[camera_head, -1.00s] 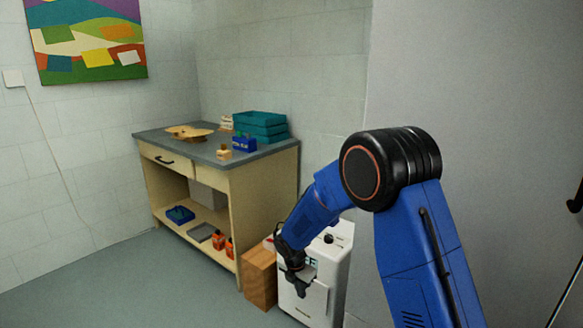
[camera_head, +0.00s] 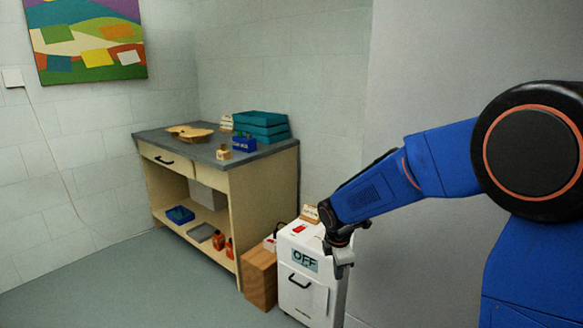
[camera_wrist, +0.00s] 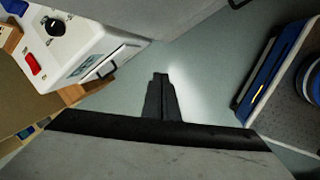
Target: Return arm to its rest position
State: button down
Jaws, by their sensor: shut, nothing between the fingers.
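My gripper (camera_head: 342,270) hangs pointing down at the right side of the white machine (camera_head: 303,292) in the head view. The machine has a display reading "OFF", a red switch on top and a dark handle on its front. In the wrist view my gripper's fingers (camera_wrist: 160,95) are together with nothing between them, above bare floor. The white machine (camera_wrist: 90,50) shows at the upper left there, with its black knob and red switch. My blue arm reaches in from the right of the head view, its elbow large at the right edge.
A wooden block (camera_head: 259,278) stands left of the machine. The workbench (camera_head: 240,165) behind carries a violin body (camera_head: 190,132), teal trays (camera_head: 262,125) and a small blue box (camera_head: 244,144). The floor (camera_head: 150,290) at the front left is clear. The grey wall is at the right.

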jog(key=s+d+r+m, duration=0.5)
jog(key=s, duration=0.2)
jog(key=s+d+r+m, duration=0.4)
jog(key=s+d+r, duration=0.15)
jog(key=s, duration=0.25)
jog(key=s+d+r+m+t, duration=0.1)
jog(key=s+d+m, duration=0.1)
jog(key=s+m, duration=0.3)
jog(key=s+d+r+m+t+y, duration=0.1)
jog(key=s+m, duration=0.4)
jog(key=s, duration=0.8)
jog(key=shift+d+m, duration=0.4)
jog(key=shift+d, duration=0.1)
